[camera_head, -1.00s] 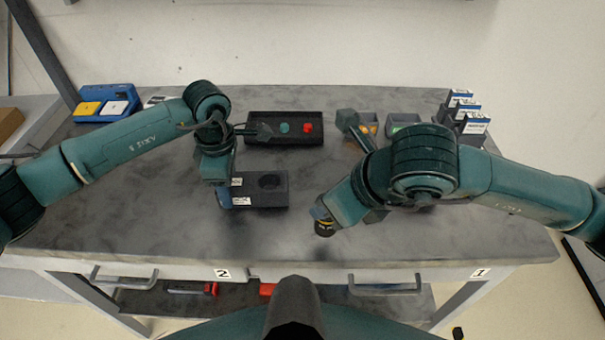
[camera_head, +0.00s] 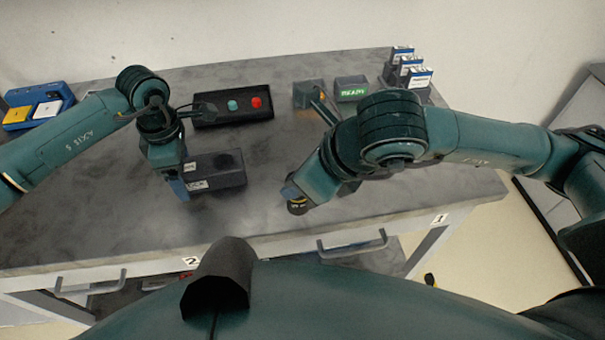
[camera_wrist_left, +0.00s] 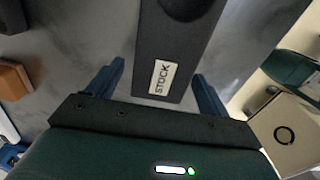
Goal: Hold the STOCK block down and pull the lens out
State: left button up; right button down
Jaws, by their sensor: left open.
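The dark grey STOCK block (camera_head: 220,178) lies on the bench with a round dark recess in its top. Its white STOCK label (camera_wrist_left: 163,77) shows in the left wrist view. My left gripper (camera_head: 178,188) is at the block's left end. In the left wrist view my left gripper (camera_wrist_left: 157,87) is open, with one blue finger on each side of the block's end and gaps visible. My right gripper (camera_head: 291,192) is to the right of the block, shut on a short black cylinder with a yellow band, seemingly the lens (camera_head: 298,206). Its fingers are partly hidden by the wrist.
A black box with green and red buttons (camera_head: 232,107) stands behind the block. A small unit with a green lit display (camera_head: 352,90) and several labelled dark boxes (camera_head: 408,72) stand at the back right. A blue tray (camera_head: 38,106) is at far left. The bench front (camera_head: 130,236) is clear.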

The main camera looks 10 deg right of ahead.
pick_arm(q)
notch_tip(320, 180, up, 12)
dwell(0.6)
